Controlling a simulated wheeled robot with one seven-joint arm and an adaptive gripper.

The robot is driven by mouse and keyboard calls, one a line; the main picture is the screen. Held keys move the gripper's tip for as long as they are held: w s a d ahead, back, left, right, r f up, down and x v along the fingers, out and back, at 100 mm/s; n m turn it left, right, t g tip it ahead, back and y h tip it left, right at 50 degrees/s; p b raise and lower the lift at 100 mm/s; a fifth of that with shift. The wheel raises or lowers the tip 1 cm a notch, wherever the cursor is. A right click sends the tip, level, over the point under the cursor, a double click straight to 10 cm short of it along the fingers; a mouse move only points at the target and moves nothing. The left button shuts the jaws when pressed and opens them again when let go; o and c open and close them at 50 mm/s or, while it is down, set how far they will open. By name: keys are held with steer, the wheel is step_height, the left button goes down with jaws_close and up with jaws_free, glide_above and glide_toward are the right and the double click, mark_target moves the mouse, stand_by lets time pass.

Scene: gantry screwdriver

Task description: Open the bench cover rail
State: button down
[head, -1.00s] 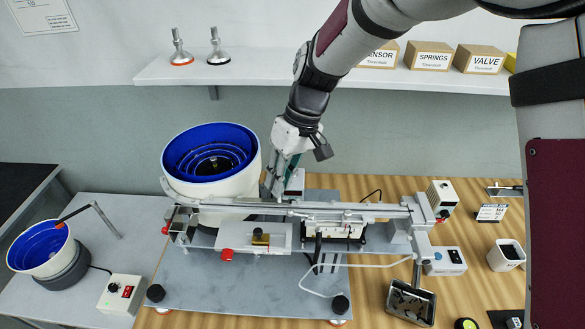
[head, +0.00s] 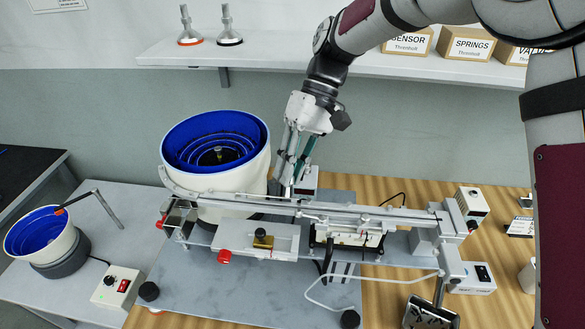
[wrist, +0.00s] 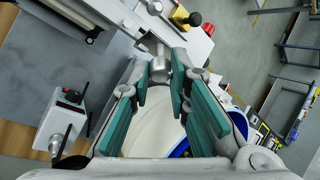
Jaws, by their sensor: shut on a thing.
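The bench cover rail appears to be the long pale metal rail (head: 345,212) running across the bench from the white feeder bowl to the right end. My gripper (head: 288,190) points down behind the rail, just right of the bowl. In the wrist view, the teal-padded fingers of my gripper (wrist: 162,88) are shut on a small round metal knob (wrist: 159,66) near their tips. The knob sits beside a pale bar (wrist: 133,22). In the head view the rail and fingers hide this contact. How the knob joins the rail cannot be told.
The white bowl with blue inside (head: 215,160) stands close left of my gripper. A small white box (head: 308,180) is close on its right. A brass block (head: 263,240) and red knob (head: 224,256) sit in front. A shelf (head: 300,62) crosses behind my arm.

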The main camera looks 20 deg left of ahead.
steer(key=c, duration=1.5)
jaws_free()
steer(key=shift+f, duration=0.1)
steer(key=shift+c, duration=0.2)
steer(key=shift+w, duration=0.1)
steer(key=v, duration=1.2)
